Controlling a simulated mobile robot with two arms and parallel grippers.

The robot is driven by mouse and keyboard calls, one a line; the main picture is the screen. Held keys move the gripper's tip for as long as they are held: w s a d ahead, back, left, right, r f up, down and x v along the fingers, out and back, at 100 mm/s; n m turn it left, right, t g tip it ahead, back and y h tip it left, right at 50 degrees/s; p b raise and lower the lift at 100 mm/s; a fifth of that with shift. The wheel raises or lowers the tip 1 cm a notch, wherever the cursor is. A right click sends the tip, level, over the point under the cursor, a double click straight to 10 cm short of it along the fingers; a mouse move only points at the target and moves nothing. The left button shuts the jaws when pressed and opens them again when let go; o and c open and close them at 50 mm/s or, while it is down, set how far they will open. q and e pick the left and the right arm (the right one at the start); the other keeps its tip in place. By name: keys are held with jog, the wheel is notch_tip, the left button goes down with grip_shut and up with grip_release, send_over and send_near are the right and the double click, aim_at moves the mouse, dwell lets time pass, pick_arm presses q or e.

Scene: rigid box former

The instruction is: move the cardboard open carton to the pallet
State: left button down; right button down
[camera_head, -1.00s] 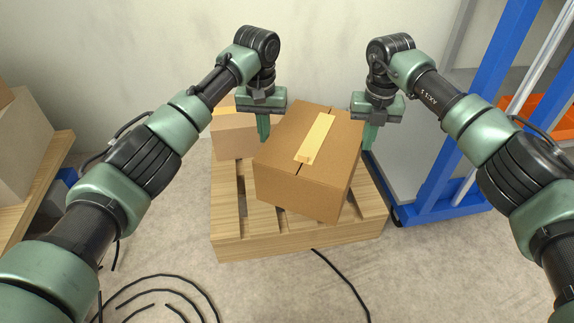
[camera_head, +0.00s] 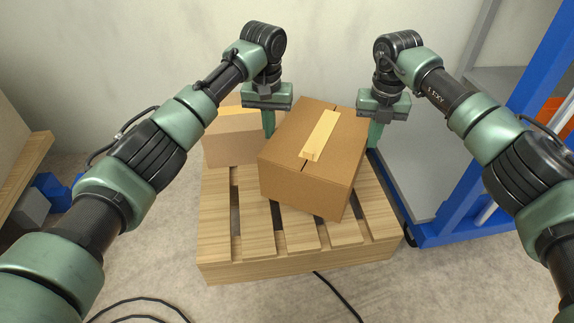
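The brown cardboard carton (camera_head: 310,178) is over the middle of the wooden pallet (camera_head: 255,263), turned at an angle. Its top flaps look closed, with a pale tape strip along the seam. My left gripper (camera_head: 269,122) is at the carton's left side and my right gripper (camera_head: 375,132) is at its right side, so the carton sits between them. Each gripper's fingers point down and overlap in this view, so their opening is unclear. Whether the carton's bottom touches the slats is hidden.
Another cardboard box (camera_head: 228,140) stands at the pallet's back left. A blue rack frame (camera_head: 470,225) stands close on the right. A wooden shelf or pallet (camera_head: 28,172) with a box is at the left. Black cable (camera_head: 338,293) lies on the floor in front.

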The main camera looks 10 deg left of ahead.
pick_arm(q)
jog(key=shift+d+f, duration=0.1)
jog(key=shift+f, duration=0.05)
pick_arm(e)
jog(key=shift+a+f, duration=0.1)
jog(key=shift+a, duration=0.05)
